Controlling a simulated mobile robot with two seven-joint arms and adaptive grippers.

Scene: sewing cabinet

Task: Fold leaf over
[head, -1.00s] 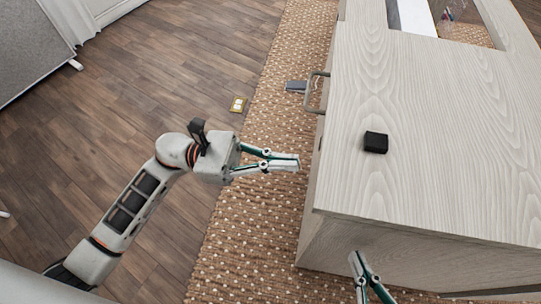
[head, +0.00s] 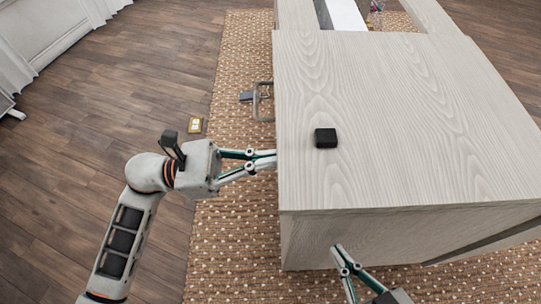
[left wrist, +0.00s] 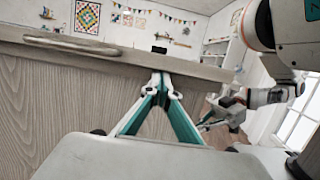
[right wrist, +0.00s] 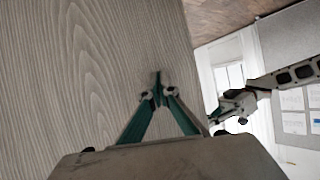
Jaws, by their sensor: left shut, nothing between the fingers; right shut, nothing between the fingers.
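The pale wood-grain leaf (head: 400,120) lies flat over the near part of the sewing cabinet, whose near side (head: 310,240) shows below it. My left gripper (head: 275,160) is shut and empty at the leaf's left edge; I cannot tell whether it touches. In the left wrist view its fingertips (left wrist: 161,78) are just below the top's edge. My right gripper (head: 337,248) is shut and empty in front of the near side, below the leaf's front edge. In the right wrist view its fingertips (right wrist: 158,80) point at a wood-grain panel (right wrist: 80,70).
A small black box (head: 325,138) sits on the leaf near its left edge. A metal handle (head: 262,100) sticks out from the cabinet's left side. The far cabinet end has a framed opening.

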